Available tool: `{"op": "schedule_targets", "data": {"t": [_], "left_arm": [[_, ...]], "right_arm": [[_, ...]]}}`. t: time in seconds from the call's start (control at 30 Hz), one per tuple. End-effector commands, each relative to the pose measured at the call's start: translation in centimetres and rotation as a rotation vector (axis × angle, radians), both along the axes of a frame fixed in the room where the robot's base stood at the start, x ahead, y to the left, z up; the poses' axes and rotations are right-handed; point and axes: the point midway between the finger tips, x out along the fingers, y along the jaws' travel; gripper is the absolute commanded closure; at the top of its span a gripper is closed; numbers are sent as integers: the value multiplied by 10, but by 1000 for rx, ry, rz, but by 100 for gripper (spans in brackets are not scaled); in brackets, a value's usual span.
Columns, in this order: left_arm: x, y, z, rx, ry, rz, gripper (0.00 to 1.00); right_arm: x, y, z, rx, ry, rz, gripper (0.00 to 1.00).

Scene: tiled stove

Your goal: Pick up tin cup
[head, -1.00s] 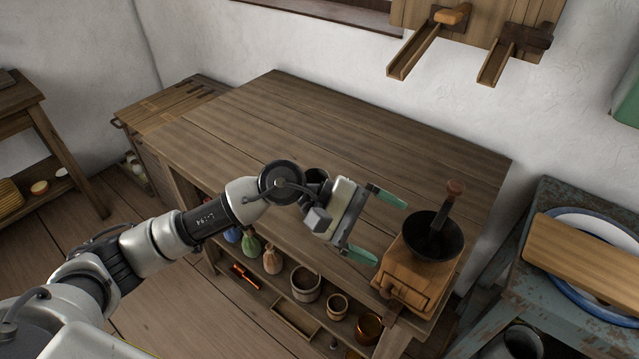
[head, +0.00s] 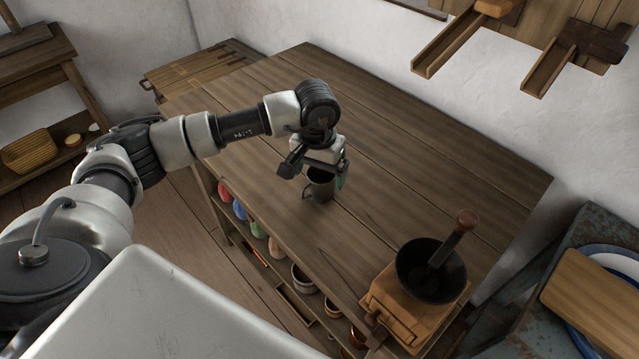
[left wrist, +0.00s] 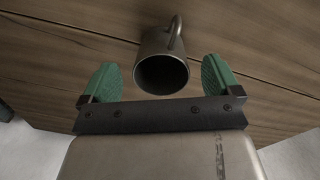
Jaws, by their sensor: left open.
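The tin cup (head: 321,187) is a dark grey metal mug standing on the wooden table, under my left gripper in the head view. Its handle shows on its left side there. In the left wrist view the tin cup (left wrist: 162,66) shows its open mouth, with the handle at the top right. My left gripper (head: 325,180) points down over the cup. In the left wrist view its green fingertips (left wrist: 160,78) are apart, one on each side of the cup, with gaps visible between fingers and cup. My right gripper is not in view.
A coffee grinder (head: 415,290) with a dark bowl stands at the table's near right corner. The wooden table (head: 420,175) is otherwise clear behind and right of the cup. A shelf below holds several pots and small sacks. Wooden racks (head: 460,40) hang on the wall.

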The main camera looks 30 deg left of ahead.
Motion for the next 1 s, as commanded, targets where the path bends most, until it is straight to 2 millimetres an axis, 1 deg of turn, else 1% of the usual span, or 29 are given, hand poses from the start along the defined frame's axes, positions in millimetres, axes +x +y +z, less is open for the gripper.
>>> {"op": "schedule_targets", "data": {"t": [0.2, 0.3, 0.43, 0.6, 0.63, 0.9, 0.97, 1.0], "left_arm": [[2, -1, -30, -1, 6, 1, 8], [2, -1, -43, -1, 5, 0, 8], [3, -1, -50, -2, 1, 0, 8], [3, -1, -50, -2, 1, 0, 8], [3, -1, -50, -2, 1, 0, 9], [3, -1, -50, -2, 1, 0, 51], [3, -1, -50, -2, 1, 0, 60], [3, -1, -50, -2, 1, 0, 61]], "right_arm": [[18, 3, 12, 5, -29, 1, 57], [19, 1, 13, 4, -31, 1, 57], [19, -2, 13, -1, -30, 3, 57], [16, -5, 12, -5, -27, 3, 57], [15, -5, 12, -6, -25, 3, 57], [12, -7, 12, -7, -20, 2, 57], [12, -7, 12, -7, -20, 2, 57], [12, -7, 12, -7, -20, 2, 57]]}}
